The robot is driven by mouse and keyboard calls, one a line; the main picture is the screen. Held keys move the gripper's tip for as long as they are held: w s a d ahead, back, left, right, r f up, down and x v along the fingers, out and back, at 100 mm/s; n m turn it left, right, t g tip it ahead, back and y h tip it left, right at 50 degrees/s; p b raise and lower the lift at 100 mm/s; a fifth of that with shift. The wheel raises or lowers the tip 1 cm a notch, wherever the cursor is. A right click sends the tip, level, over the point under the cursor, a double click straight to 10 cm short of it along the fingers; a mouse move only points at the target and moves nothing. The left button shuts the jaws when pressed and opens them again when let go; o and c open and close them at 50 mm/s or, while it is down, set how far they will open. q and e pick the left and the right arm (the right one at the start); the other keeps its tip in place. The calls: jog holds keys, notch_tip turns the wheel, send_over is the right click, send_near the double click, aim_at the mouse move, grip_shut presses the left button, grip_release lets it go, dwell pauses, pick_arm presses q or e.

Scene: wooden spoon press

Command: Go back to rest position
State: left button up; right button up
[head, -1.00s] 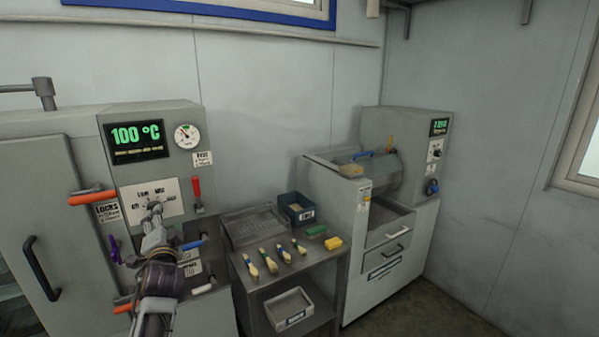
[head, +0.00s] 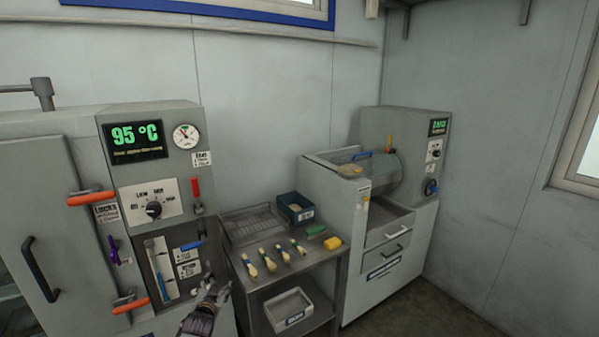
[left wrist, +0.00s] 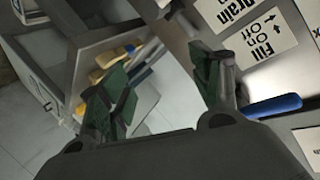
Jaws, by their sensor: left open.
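My left gripper (head: 214,290) is low in the head view, in front of the lower right part of the grey press machine (head: 150,110). It is open and empty; its two green-padded fingers (left wrist: 160,90) stand apart in the left wrist view. The machine's black dial (head: 153,209) is clear of the gripper. The display (head: 136,139) reads 95 °C. A blue lever handle (head: 191,245) is above the gripper, and it also shows beside the right finger in the left wrist view (left wrist: 273,106). My right gripper is not in view.
A metal table (head: 318,266) beside the machine holds several brushes (head: 269,262), a green block (head: 316,230), a yellow sponge (head: 333,243) and a dark blue bin (head: 295,208). A white tray (head: 288,312) is on its lower shelf. A drum machine (head: 392,225) stands at right. Orange handles (head: 92,197) project at left.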

pick_arm(q)
jog(key=s+d+f+g+h, duration=0.1)
jog(key=s+f, duration=0.2)
jog(key=f, duration=0.4)
jog(key=s+d+f+n+g, duration=0.1)
jog(key=s+f, duration=0.2)
jog(key=f, duration=0.5)
jog(key=s+d+f+g+h, duration=0.1)
jog(key=s+f, duration=0.2)
jog(key=f, duration=0.4)
jog(key=s+d+f+g, duration=0.1)
jog(key=s+f+g, duration=0.3)
jog(key=s+f, duration=1.2)
jog(key=s+f+g, duration=0.2)
jog(key=s+f, duration=0.3)
jog(key=s, duration=0.8)
jog(key=s+f+g, duration=0.2)
jog(key=s+f, duration=0.3)
jog(key=s, duration=0.9)
jog(key=s+f+g, duration=0.2)
jog(key=s+f, duration=0.3)
jog(key=s, duration=0.9)
jog(key=shift+a+f, duration=0.4)
jog(key=shift+c, duration=0.3)
